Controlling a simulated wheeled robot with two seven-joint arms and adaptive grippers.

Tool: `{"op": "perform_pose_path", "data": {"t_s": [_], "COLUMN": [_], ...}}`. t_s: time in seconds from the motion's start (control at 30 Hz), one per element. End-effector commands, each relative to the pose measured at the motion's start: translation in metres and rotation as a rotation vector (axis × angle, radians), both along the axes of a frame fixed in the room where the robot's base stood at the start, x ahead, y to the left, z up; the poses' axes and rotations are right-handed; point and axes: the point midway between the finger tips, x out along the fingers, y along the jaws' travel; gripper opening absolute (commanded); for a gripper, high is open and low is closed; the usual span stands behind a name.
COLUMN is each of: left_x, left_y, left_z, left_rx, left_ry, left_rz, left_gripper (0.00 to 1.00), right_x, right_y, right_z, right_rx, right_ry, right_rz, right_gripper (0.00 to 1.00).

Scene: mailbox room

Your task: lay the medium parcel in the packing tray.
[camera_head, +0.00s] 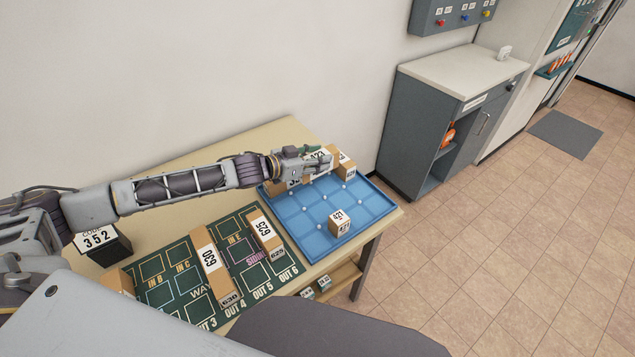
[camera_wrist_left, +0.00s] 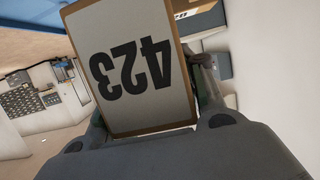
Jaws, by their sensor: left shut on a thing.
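The blue packing tray (camera_head: 297,228) lies at the right end of the table, marked with a light grid. My left gripper (camera_head: 318,164) is over the tray's back part, shut on a brown parcel with a white label. In the left wrist view this parcel's label reads 423 (camera_wrist_left: 133,65), upside down, and fills the space between the fingers. I cannot tell whether the parcel touches the tray. A small parcel 421 (camera_head: 339,222) sits in the tray's front right. Another brown parcel (camera_head: 347,168) is at the back right corner, close to the gripper. My right gripper is not in view.
A dark green sorting mat (camera_head: 181,295) carries a long parcel 630 (camera_head: 210,258) and a shorter parcel 625 (camera_head: 262,230). A black number block reading 352 (camera_head: 100,243) stands at the left. The tray's middle is clear. A grey cabinet (camera_head: 421,122) stands beyond the table.

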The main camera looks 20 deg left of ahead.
Motion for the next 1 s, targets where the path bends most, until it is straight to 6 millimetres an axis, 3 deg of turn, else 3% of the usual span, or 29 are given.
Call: {"op": "perform_pose_path", "data": {"t_s": [0.33,0.83,1.0], "left_x": [0.0,0.0,-0.001], "left_y": [-0.001,-0.001,-0.001], "left_z": [-0.041,-0.049,-0.061], "left_rx": [-0.002,-0.002,-0.002], "left_ry": [0.0,-0.001,0.0], "left_rz": [-0.001,-0.002,-0.001], "left_gripper": [0.09,0.09,0.09], "right_x": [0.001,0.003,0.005], "right_y": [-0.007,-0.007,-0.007], "right_z": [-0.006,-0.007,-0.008], "right_rx": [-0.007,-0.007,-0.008], "right_ry": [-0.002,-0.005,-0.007], "right_rz": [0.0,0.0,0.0], "right_gripper": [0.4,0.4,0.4]}}
